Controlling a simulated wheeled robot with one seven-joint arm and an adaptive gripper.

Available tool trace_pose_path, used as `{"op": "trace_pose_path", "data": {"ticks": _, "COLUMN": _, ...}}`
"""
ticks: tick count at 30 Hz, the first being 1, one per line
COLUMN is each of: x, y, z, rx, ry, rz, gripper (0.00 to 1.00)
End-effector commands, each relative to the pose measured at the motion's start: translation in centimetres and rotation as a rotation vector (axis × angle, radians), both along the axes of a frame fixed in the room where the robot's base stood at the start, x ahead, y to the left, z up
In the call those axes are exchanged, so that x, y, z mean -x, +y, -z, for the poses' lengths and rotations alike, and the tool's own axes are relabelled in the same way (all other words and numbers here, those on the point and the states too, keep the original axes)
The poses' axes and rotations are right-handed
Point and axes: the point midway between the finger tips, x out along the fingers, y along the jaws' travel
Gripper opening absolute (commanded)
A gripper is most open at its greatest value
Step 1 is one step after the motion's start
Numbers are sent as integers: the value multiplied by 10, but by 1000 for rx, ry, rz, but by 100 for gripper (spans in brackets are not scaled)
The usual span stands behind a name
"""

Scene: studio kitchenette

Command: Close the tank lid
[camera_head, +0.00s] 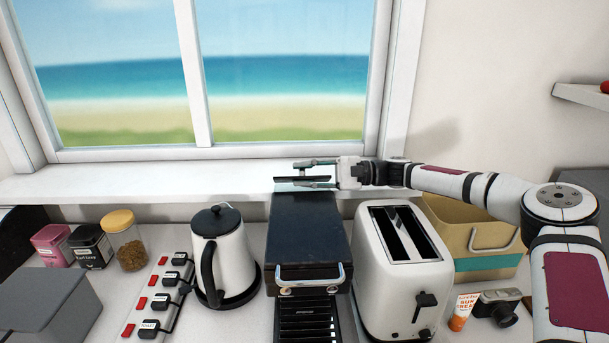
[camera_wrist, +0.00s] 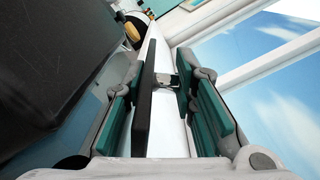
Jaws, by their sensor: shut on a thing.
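The dark coffee machine (camera_head: 308,235) stands on the counter below the window. Its tank lid (camera_head: 290,179) is a thin dark plate at the machine's back top edge, raised and seen nearly edge-on. My gripper (camera_head: 312,173) reaches in from the right above the back of the machine, with a finger on either side of the lid. In the wrist view the lid (camera_wrist: 145,95) runs lengthwise between the teal fingers, closer to the left one. My gripper is shut on it. The tank opening is hidden.
A white toaster (camera_head: 395,280) stands close on the right and a kettle (camera_head: 219,255) on the left. A beige bin (camera_head: 465,225) is behind the toaster. The window sill (camera_head: 150,187) runs just behind the machine. A power strip (camera_head: 158,295) lies left of the kettle.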

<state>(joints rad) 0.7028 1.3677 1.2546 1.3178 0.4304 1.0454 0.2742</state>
Motion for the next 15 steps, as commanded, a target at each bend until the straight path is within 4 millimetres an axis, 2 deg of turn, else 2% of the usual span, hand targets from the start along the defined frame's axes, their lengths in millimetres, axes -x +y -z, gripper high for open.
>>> {"op": "trace_pose_path", "data": {"ticks": 4, "x": 0, "y": 0, "z": 0, "rx": 0, "ry": 0, "rz": 1, "gripper": 0}}
{"op": "trace_pose_path", "data": {"ticks": 5, "x": 0, "y": 0, "z": 0, "rx": 0, "ry": 0, "rz": 1, "gripper": 29}}
{"op": "trace_pose_path", "data": {"ticks": 6, "x": 0, "y": 0, "z": 0, "rx": 0, "ry": 0, "rz": 1, "gripper": 38}}
{"op": "trace_pose_path", "data": {"ticks": 15, "x": 0, "y": -1, "z": 0, "rx": 0, "ry": 0, "rz": 1, "gripper": 38}}
